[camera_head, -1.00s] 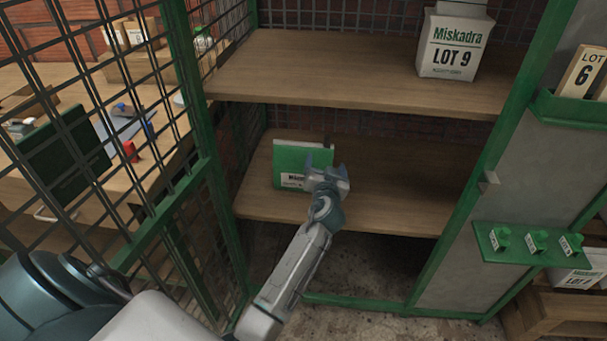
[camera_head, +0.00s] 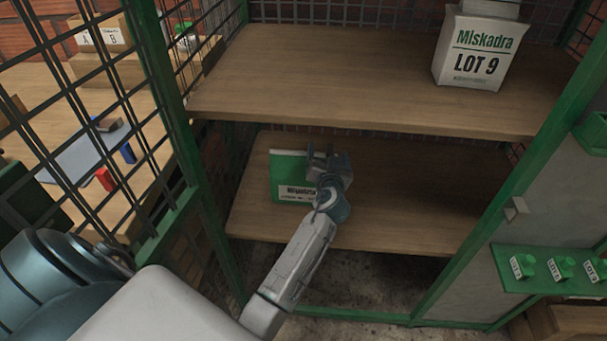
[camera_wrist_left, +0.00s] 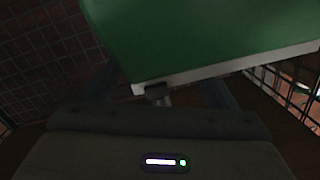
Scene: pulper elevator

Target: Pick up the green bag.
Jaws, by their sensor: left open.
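The green bag (camera_head: 287,168), with a white top edge and a white label, stands on the lower shelf, left of the middle. My left gripper (camera_head: 328,158) is at the bag's right side and hides part of it. In the left wrist view the bag (camera_wrist_left: 190,35) fills the upper part, close ahead. There the left gripper (camera_wrist_left: 158,82) is open, with one finger on each side of the bag's pale edge strip. I cannot tell whether the fingers touch it. My right gripper is not in view.
A white Miskadra LOT 9 bag (camera_head: 474,48) stands on the upper shelf (camera_head: 340,85), above my arm. Green mesh (camera_head: 95,110) bounds the left side. A green rack with small tagged items (camera_head: 545,268) is on the right. The lower shelf (camera_head: 410,195) is clear to the right.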

